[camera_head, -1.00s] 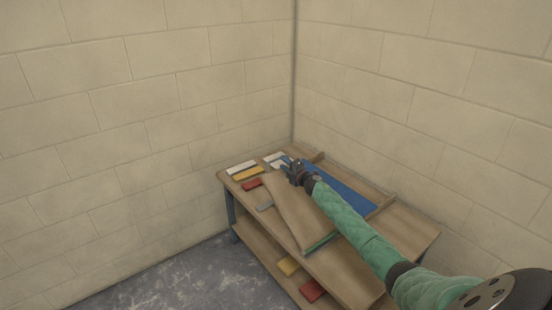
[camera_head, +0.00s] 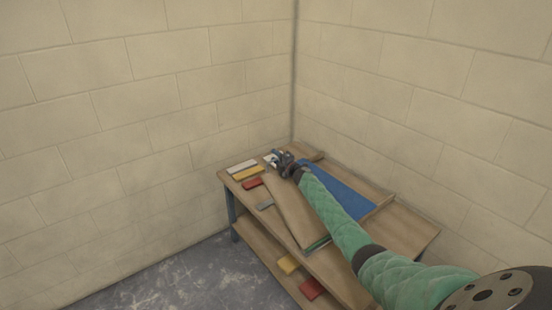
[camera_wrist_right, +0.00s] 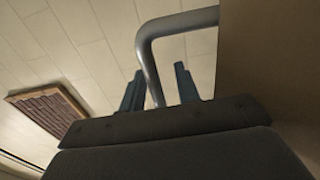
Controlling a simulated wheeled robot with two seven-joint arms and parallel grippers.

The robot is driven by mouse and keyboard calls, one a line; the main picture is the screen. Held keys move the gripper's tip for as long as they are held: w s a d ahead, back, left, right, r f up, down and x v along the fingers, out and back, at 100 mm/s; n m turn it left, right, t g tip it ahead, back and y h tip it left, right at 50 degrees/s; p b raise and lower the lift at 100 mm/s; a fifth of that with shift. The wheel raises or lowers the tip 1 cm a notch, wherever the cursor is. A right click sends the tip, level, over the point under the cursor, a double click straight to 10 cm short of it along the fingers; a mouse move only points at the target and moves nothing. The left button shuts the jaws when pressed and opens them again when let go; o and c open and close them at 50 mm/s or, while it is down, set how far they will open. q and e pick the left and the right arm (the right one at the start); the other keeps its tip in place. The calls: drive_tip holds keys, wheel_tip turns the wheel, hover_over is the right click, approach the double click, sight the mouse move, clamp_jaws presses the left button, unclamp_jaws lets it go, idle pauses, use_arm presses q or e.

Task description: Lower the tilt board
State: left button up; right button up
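The tilt board (camera_head: 293,208) is a brown wooden panel on the workbench, seen partly behind my right arm; its exact angle is hard to tell. In the right wrist view a brown board surface (camera_wrist_right: 275,65) fills the right side. A bent grey metal handle (camera_wrist_right: 152,65) shows there, and its bar runs down between my right gripper's two fingers (camera_wrist_right: 158,90). The fingers are apart, with a gap visible beside the bar. In the head view my right gripper (camera_head: 277,160) is at the board's far end. My left gripper is not in view.
The wooden bench (camera_head: 400,232) stands in a block-wall corner. A blue panel (camera_head: 340,190) lies behind my right arm. White, yellow and red blocks (camera_head: 248,174) lie at its left end. More blocks (camera_head: 311,288) sit on the lower shelf. The floor at left is clear.

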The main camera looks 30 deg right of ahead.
clamp_jaws()
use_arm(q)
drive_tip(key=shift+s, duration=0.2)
